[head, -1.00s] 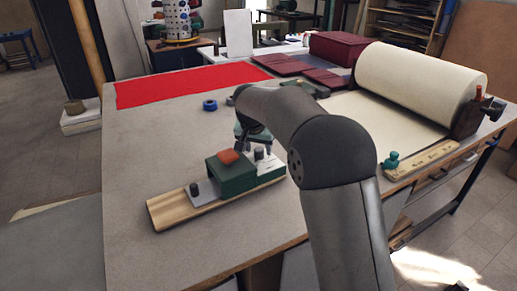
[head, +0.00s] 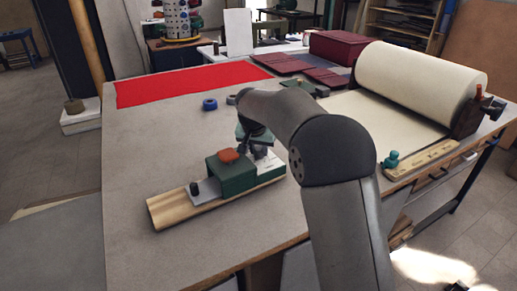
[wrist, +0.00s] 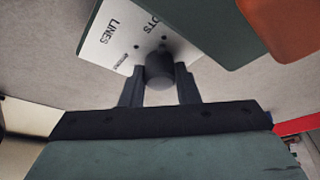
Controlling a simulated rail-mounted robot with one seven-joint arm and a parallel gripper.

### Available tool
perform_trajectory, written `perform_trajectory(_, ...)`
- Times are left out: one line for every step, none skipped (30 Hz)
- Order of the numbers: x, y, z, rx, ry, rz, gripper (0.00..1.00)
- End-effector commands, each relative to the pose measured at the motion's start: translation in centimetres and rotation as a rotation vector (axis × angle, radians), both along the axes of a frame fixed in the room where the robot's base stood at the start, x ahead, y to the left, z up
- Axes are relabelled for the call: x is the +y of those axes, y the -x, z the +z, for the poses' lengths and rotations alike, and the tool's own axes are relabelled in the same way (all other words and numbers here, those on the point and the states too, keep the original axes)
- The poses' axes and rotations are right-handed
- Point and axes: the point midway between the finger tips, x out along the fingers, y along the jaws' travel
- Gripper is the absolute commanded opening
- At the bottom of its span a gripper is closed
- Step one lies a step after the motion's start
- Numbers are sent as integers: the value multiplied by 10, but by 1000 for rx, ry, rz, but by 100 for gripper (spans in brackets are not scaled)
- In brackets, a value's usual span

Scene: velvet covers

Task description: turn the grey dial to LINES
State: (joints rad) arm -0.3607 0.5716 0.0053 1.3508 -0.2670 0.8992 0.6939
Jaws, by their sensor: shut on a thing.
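The grey dial (wrist: 160,70) sits on a white plate (wrist: 118,42) printed LINES and DOTS. In the wrist view my gripper (wrist: 159,84) has one finger on each side of the dial and is shut on it. I cannot tell clearly which word the dial points to. In the head view my gripper (head: 257,150) is down at the white end of the green device (head: 236,178), and it mostly hides the dial.
The device has an orange button (head: 229,155) and stands on a wooden board (head: 175,211) near the table's front edge. A large cream roll (head: 415,80) is at right. The left tabletop is clear.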

Motion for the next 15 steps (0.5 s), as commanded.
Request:
perform_trajectory(-1, 0, 0, 1, -1, 19, 6)
perform_trajectory(-1, 0, 0, 1, -1, 33, 6)
perform_trajectory(-1, 0, 0, 1, -1, 56, 6)
perform_trajectory(-1, 0, 0, 0, 0, 75, 6)
perform_trajectory(-2, 0, 0, 0, -1, 95, 6)
perform_trajectory(-2, 0, 0, 1, -1, 124, 6)
perform_trajectory(-2, 0, 0, 1, -1, 147, 6)
perform_trajectory(-2, 0, 0, 1, -2, 172, 6)
perform_trajectory(-2, 0, 1, 0, -2, 207, 6)
perform_trajectory(-3, 0, 1, -1, -1, 234, 6)
perform_trajectory(-3, 0, 1, 0, -2, 262, 6)
perform_trajectory(-3, 0, 1, 0, -1, 299, 6)
perform_trajectory(-4, 0, 1, 0, -2, 328, 6)
perform_trajectory(-3, 0, 1, 1, -3, 357, 6)
perform_trajectory(-4, 0, 1, 0, -2, 394, 6)
